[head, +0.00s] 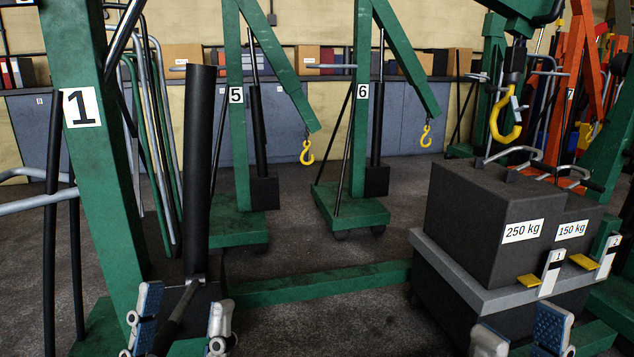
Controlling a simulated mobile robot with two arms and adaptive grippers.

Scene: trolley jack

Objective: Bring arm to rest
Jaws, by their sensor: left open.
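My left gripper (183,318) is low at the left, open, its two fingers apart. A dark lever (176,318) of the green crane marked 1 (85,112) runs between these fingers; I cannot tell whether they touch it. A thick black cylinder (199,170) stands just behind the lever. My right gripper (521,338) is at the bottom right, its fingers apart with nothing seen between them. It is in front of and below the weights marked 250 kg (480,225) and 150 kg (571,225). Both wrists are cut off by the bottom edge.
The weights sit on a grey platform (455,272) with yellow tabs. A yellow hook (505,120) hangs above them. A green floor beam (320,283) crosses between the grippers. Green cranes marked 5 (236,130) and 6 (362,130) stand behind. Floor is open at the middle.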

